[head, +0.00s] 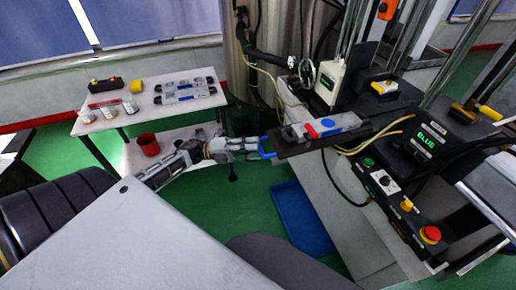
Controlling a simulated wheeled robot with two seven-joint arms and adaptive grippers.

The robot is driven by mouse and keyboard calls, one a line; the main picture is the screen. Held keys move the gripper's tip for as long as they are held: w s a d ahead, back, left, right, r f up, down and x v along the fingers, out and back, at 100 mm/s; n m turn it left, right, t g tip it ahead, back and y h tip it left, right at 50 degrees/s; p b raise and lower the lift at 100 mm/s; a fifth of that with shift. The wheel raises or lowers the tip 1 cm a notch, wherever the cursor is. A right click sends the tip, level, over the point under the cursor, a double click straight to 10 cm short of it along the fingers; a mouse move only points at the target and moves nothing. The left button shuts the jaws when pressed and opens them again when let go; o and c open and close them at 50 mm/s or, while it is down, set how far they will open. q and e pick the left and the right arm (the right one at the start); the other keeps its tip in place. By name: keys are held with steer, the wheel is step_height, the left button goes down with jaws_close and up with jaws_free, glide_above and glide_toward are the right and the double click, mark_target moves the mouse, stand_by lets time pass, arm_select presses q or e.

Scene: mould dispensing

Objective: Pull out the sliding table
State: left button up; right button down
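The sliding table (296,150) is a dark, flat plate. It reaches out to the left from the dispensing machine, past the front edge of the white bench. A grey mould (345,122) with red and blue parts lies on it. A blue handle (268,152) is at its left end. My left gripper (256,148) comes in from the left, with its fingertips at the handle. The fingers lie close together and overlap the handle, but whether they are closed on it is too small to tell. My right gripper does not show.
A white side table (150,100) at the left holds moulds, bottles and a yellow item; a red cup (148,144) is on its lower shelf. A blue tray (302,220) lies below the sliding table. A control box with a red button (430,234) is at the right.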

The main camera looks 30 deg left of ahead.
arm_select(q)
steer(key=v, duration=0.9)
steer(key=shift+s+a, duration=0.1)
stand_by(0.5)
